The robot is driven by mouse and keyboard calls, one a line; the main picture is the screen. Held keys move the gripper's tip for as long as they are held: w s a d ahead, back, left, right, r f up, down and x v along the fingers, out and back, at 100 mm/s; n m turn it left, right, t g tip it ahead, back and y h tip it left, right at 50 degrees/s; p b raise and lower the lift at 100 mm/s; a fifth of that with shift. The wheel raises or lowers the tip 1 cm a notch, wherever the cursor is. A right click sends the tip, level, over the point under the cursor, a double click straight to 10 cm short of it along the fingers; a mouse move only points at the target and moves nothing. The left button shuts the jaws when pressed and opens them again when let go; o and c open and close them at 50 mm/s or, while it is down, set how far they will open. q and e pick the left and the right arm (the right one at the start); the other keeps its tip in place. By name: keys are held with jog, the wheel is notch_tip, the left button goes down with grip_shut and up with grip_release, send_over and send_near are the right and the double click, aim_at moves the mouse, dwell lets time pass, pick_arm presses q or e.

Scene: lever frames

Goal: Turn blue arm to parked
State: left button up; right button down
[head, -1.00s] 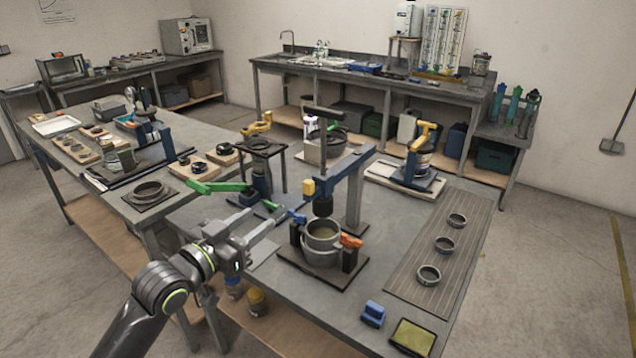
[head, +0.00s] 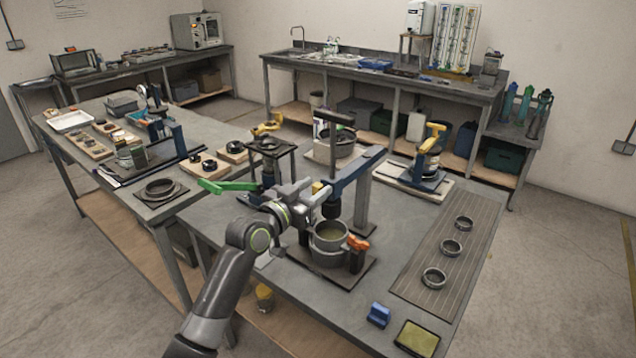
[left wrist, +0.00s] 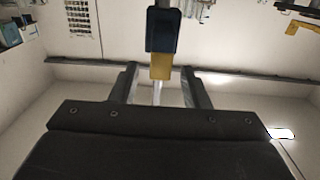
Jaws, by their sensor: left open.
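The blue arm (head: 354,172) sits on top of a grey post (head: 363,208) and reaches out towards the front left, over the grey pot (head: 330,236). A dark cylinder hangs under it. Its yellow end (head: 317,187) is partly hidden by my left gripper (head: 312,193). In the left wrist view the dark blue arm (left wrist: 162,30) and its yellow end (left wrist: 160,67) show between the tips of my open left gripper (left wrist: 160,80). A gap shows on each side; I cannot tell how deep the end is between the fingers. My right gripper is not in view.
An orange lever (head: 357,243) stands at the pot's right. A green lever (head: 228,186) sticks out left of my gripper. A yellow-armed frame (head: 432,147) stands behind right. Several rings lie on a ribbed mat (head: 418,284). A blue block (head: 379,314) lies near the front edge.

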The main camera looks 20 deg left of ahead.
pick_arm(q)
jog(key=shift+x, duration=1)
jog(key=shift+c, duration=0.3)
grip_shut()
